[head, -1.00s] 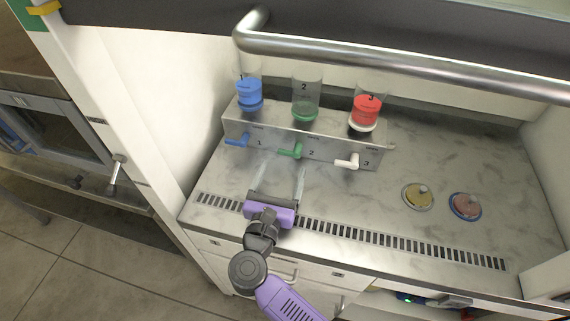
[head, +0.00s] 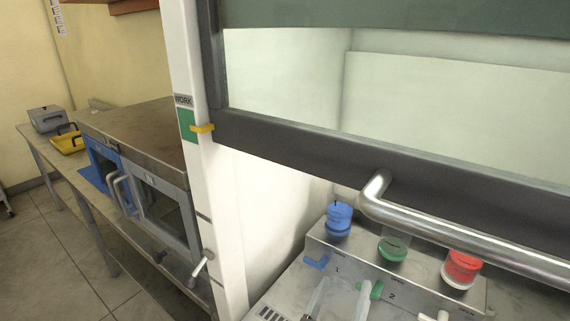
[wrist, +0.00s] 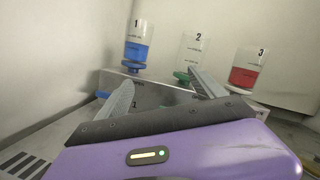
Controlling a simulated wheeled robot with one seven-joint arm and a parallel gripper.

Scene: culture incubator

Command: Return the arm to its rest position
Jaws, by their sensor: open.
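My gripper (wrist: 160,82) is open, its two pale fingers spread with nothing between them. In the head view only the fingers of my gripper (head: 340,296) show, at the bottom edge, in front of the steel dispenser stand (head: 318,232). The right finger appears close to the green tap (head: 376,289); I cannot tell whether they touch. The blue tap (head: 316,262) is beyond the left finger. In the wrist view the fingers point toward the stand, with the blue container (wrist: 138,50), the green one (wrist: 194,54) and the red one (wrist: 246,70) behind them. The rest of my arm is out of view.
A thick steel handle bar (head: 465,238) and the dark lower sash edge (head: 380,160) cross above the stand. A white cabinet post (head: 205,170) stands left. Beyond it are an incubator (head: 160,215), a yellow tray (head: 68,143) and open floor (head: 50,260).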

